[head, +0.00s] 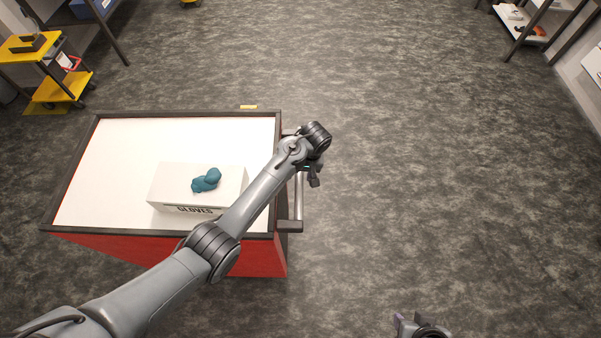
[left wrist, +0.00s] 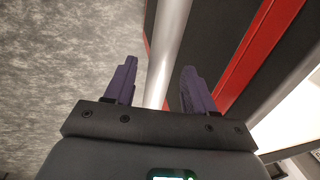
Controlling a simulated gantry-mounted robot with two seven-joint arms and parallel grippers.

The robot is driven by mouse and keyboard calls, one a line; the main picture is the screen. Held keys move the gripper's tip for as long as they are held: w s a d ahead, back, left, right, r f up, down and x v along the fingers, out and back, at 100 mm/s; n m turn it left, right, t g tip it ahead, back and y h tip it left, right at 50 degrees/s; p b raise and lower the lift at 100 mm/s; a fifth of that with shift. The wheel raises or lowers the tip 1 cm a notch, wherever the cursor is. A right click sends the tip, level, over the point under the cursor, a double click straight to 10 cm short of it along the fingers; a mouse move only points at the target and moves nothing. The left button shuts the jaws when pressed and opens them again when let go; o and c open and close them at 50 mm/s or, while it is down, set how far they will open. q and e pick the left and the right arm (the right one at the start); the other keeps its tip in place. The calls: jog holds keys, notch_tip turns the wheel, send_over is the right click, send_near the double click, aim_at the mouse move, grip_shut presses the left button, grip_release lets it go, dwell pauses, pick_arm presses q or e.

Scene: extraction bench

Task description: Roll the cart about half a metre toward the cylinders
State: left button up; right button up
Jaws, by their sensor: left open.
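The red cart (head: 262,258) with a white, dark-rimmed top stands at left in the head view. Its pale metal handle bar (head: 299,208) runs along its right side. My left arm reaches across the cart top, and my left gripper (head: 313,178) is at the handle. In the left wrist view my left gripper (left wrist: 158,78) is open, and the handle bar (left wrist: 172,40) passes between its two purple fingers, apart from both. My right gripper (head: 408,325) shows only partly at the bottom edge, away from the cart; its jaws are unclear. No cylinders are seen.
A white glove box (head: 165,185) with a teal glove (head: 206,180) lies on the cart top. A yellow trolley (head: 60,88) stands at upper left. Shelves (head: 525,28) stand at upper right. The floor right of the cart is clear.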

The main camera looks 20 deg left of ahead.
pick_arm(q)
grip_shut()
dwell(0.4)
